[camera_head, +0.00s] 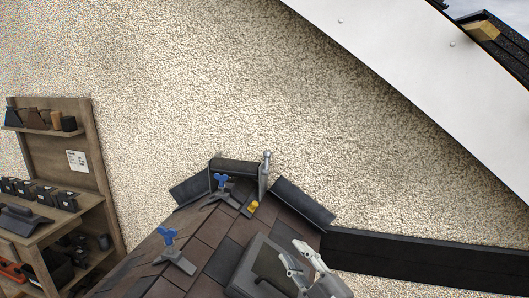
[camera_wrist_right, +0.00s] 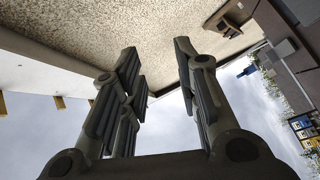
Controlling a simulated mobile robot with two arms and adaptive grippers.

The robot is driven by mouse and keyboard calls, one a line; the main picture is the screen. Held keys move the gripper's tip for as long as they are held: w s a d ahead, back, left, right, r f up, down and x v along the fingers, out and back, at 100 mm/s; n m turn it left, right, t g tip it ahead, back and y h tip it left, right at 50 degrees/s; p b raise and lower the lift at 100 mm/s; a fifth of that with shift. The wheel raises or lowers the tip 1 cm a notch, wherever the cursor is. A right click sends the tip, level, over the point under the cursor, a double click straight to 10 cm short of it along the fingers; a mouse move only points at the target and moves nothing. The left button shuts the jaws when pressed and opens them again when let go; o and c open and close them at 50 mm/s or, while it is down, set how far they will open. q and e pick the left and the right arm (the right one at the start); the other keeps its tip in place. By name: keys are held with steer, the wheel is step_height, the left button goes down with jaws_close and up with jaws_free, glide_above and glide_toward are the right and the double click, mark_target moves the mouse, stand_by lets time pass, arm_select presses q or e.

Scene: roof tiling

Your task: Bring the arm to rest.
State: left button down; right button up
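My right gripper (camera_head: 291,252) is at the bottom of the head view, above the brown tiled roof (camera_head: 205,232) and in front of a dark grey box-like piece. In the right wrist view its fingers (camera_wrist_right: 157,50) stand apart, with only wall and sky between them, so it is open and holds nothing. My left gripper is not in view.
Blue-handled clamps (camera_head: 168,237) and a small yellow piece (camera_head: 253,206) are on the roof. Dark ridge pieces (camera_head: 303,203) lie along its top against the rough wall (camera_head: 230,80). A wooden shelf unit (camera_head: 88,140) stands at left; a dark beam (camera_head: 420,255) runs right.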

steer(key=s+d+f+m+g+h, duration=0.2)
steer(key=s+d+f+m+h, duration=0.3)
steer(key=d+f+m+h, duration=0.35)
steer(key=s+d+f+m+g+h, duration=0.15)
steer(key=s+f+g, duration=0.3)
steer(key=s, duration=0.55)
steer(key=s+d+f+m+g+y, duration=0.1)
steer(key=s+f+m+g, duration=0.1)
steer(key=s+f+g, duration=0.5)
steer(key=s+d+f+m+g+h, duration=0.15)
steer(key=s+f, duration=0.25)
steer(key=s, duration=0.8)
step_height(320, 180, down, 25)
steer(key=s+d+f+g, duration=0.1)
steer(key=s+d+f, duration=0.2)
steer(key=s+f, duration=1.4)
steer(key=shift+s+g, duration=0.4)
steer(key=shift+s, duration=0.1)
steer(key=shift+d, duration=0.1)
